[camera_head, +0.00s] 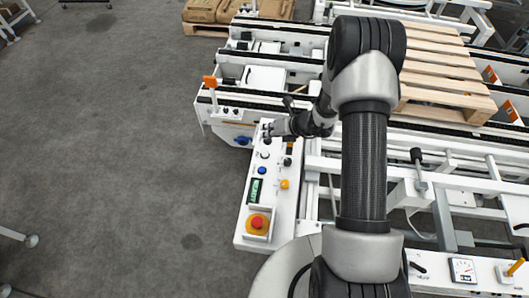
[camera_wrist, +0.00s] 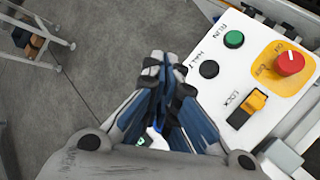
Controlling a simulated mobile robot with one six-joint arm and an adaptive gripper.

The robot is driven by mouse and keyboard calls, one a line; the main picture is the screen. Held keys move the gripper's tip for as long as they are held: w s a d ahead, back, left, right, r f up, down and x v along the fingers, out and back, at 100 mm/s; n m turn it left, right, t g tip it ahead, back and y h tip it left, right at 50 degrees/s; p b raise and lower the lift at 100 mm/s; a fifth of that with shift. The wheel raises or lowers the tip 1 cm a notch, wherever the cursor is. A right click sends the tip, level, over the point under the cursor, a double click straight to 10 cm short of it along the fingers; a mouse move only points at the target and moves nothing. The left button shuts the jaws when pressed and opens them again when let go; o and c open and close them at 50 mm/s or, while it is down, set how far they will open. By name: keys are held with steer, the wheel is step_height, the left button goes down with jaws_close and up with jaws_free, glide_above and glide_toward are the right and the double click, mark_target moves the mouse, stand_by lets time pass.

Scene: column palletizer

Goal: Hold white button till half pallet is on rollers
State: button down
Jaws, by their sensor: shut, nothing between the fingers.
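The white control panel (camera_head: 246,226) stands in the middle of the head view. A small whitish round button (camera_head: 265,155) sits near its upper end, above a blue button (camera_head: 262,171). My gripper (camera_head: 268,130) is just above this button in the picture, over the panel's far end; I see no clear contact. In the wrist view my gripper (camera_wrist: 165,65) is shut and empty. A slatted wooden pallet (camera_head: 440,68) lies on the conveyor at upper right, partly hidden by my arm.
The panel also has a red emergency stop (camera_head: 256,222) and a yellow button (camera_head: 284,184). The wrist view shows a green RUN button (camera_wrist: 233,39), a black HALT button (camera_wrist: 209,69) and a red knob (camera_wrist: 290,62). Stacked cartons (camera_head: 205,10) stand at the back. The left floor is mostly clear.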

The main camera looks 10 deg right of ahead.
mark_target(267, 152)
steer(key=shift+f, duration=0.15)
step_height(267, 152, down, 9)
steer(key=b, duration=0.6)
steer(key=shift+r+b, duration=0.2)
steer(key=shift+b, duration=0.1)
stand_by(1.2)
steer(key=shift+f+b, duration=0.45)
